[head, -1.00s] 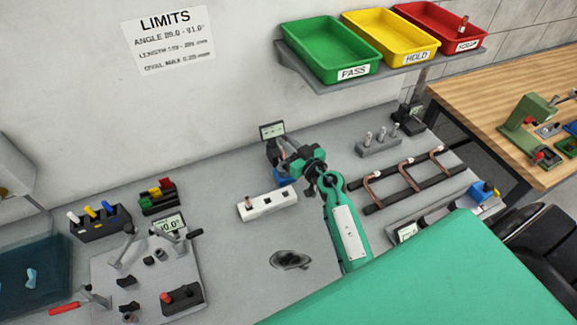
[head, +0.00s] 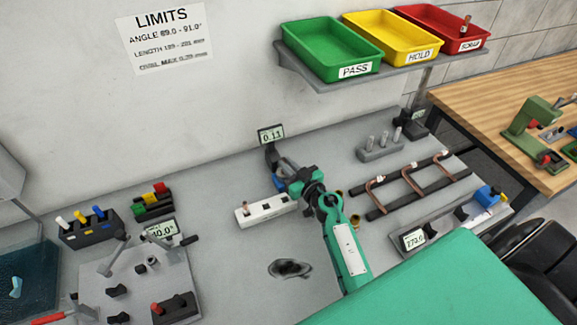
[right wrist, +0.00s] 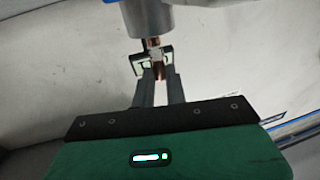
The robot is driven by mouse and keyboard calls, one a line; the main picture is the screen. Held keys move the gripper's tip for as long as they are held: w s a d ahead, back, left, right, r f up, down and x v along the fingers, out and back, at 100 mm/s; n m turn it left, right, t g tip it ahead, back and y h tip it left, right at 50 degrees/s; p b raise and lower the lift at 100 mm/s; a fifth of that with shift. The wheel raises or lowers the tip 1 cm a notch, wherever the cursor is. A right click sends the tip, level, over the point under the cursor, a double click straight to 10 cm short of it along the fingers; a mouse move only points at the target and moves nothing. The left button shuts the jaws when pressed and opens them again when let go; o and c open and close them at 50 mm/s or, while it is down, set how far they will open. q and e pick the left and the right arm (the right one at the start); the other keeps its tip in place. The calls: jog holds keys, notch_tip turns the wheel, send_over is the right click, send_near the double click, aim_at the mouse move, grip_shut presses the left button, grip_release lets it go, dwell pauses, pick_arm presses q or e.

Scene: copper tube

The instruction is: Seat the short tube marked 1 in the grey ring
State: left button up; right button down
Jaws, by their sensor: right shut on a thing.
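My right gripper (head: 285,182) is at the gauge stand with the small display (head: 271,134), behind the white block. In the right wrist view the right gripper (right wrist: 154,66) is shut on a short copper tube (right wrist: 157,70). The tube's upper end is just below a grey cylindrical part (right wrist: 152,18), which may be the grey ring; I cannot tell whether the tube is inside it. No number is readable on the tube. My left gripper is not in view.
A bending fixture (head: 130,275) stands at the left. A black rack (head: 375,214) with bent copper tubes lies at the right, near a grey block with pins (head: 381,153). Green (head: 330,50), yellow and red trays sit on the shelf.

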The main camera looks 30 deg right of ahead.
jog(key=c, duration=1.4)
grip_release()
jog(key=shift+c, duration=0.2)
jog(key=s+d, duration=0.1)
jog(key=s, duration=1.1)
jog(key=shift+d+b, duration=0.35)
jog(key=shift+b, duration=0.05)
